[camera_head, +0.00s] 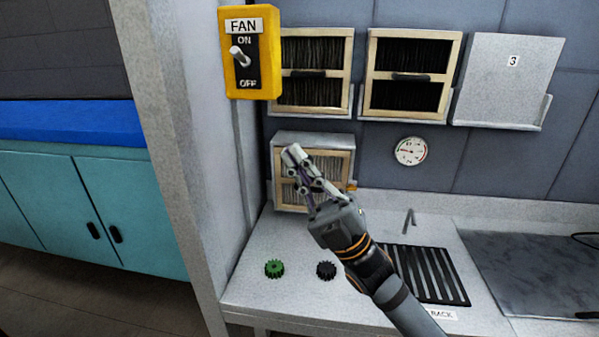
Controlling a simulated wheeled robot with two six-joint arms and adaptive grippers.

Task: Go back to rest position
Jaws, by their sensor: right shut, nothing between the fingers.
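My right gripper (296,156) is shut and empty. Its arm comes in from the lower right, and its fingers point up and left. In the picture the fingers lie in front of a framed filter (285,194) in a grey housing low on the wall, hiding part of it. I cannot tell whether they touch it. My left gripper is not in view.
A yellow FAN switch box (270,55) hangs at upper left, lever toward ON. Two framed filters (405,100) and a panel marked 3 (508,80) are on the wall, above a round gauge (410,151). Green (274,268) and black (326,270) gears lie on the counter beside a slotted grate (432,276).

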